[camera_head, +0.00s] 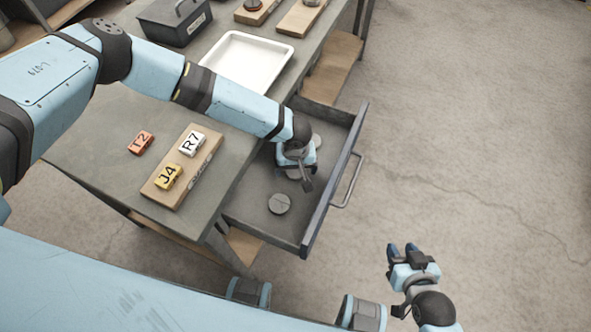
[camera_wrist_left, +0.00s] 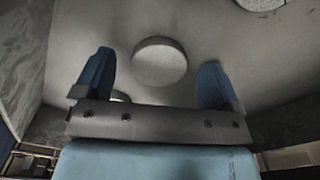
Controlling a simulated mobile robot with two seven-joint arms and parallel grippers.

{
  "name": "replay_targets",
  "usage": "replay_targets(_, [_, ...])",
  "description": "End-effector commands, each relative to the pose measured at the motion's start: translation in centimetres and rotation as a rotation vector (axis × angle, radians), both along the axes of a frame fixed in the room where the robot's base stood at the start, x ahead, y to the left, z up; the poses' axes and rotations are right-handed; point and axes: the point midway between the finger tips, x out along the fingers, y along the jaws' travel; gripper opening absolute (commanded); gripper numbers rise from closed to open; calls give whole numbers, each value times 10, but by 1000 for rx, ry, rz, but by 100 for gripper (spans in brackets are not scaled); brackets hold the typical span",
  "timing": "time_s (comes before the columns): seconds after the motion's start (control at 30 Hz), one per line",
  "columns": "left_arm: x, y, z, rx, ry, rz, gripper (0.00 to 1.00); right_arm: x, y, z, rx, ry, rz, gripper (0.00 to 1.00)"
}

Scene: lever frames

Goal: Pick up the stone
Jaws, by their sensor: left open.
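The open grey drawer (camera_head: 262,221) holds several round, flat grey pieces. One speckled round stone (camera_wrist_left: 160,62) lies on the drawer floor in the left wrist view, between and beyond my fingertips. A grey disc with a line across it (camera_head: 279,204) lies nearer the drawer's front end in the head view. Another round piece (camera_wrist_left: 262,3) is cut off at the wrist view's top edge. A further one (camera_wrist_left: 121,97) is mostly hidden behind my gripper. My left gripper (camera_head: 304,178) is open and empty inside the drawer, pointing down. My right gripper (camera_head: 401,249) hangs above the floor.
The drawer's front panel with its handle (camera_head: 347,182) faces right. The bench top carries a wooden board (camera_head: 180,190) with labelled blocks R7 (camera_head: 191,144) and J4 (camera_head: 168,176), block T2 (camera_head: 141,143), a white tray (camera_head: 240,83) and a dark box (camera_head: 172,31). Floor at right is clear.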

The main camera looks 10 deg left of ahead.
Motion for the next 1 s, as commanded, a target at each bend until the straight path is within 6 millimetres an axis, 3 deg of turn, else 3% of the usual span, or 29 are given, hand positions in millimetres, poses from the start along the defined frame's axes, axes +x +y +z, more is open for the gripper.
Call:
replay_targets(0.33, [0,0,-9,0,0,1,87,2,0,1,1,-3,-2,38])
replay_targets(0.57, [0,0,-9,0,0,0,34,2,0,1,1,-3,-2,38])
replay_targets(1.0, [0,0,0,0,0,1,34,1,1,2,1,-2,1,38])
